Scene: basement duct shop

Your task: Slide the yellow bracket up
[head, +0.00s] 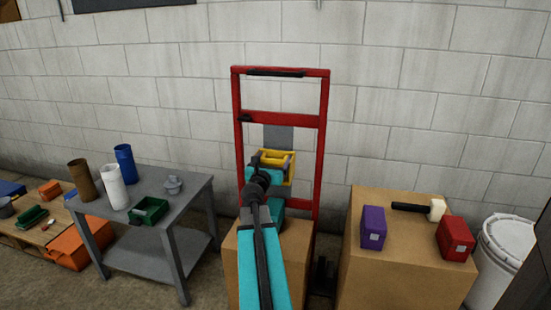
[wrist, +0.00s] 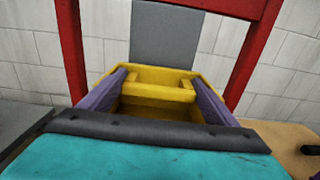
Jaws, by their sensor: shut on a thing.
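The yellow bracket (head: 291,171) is a box-like piece with a crossbar, on the red upright frame (head: 325,150) in front of the wall. In the wrist view the yellow bracket (wrist: 158,78) fills the middle. A grey plate (head: 279,139) rises behind and above it; the plate also shows in the wrist view (wrist: 165,35). My gripper (head: 272,159) is at the bracket. In the wrist view the purple fingers of my gripper (wrist: 158,88) lie either side of the crossbar and are shut on the bracket. My wrist hides the bracket's lower left part in the head view.
A red crossbar (head: 278,118) spans the frame above the bracket. A grey table (head: 150,215) with cups and a green bin (head: 148,210) stands left. A large cardboard box (head: 395,265) at right carries a purple block (head: 373,227), a mallet (head: 412,208) and a red block (head: 455,238).

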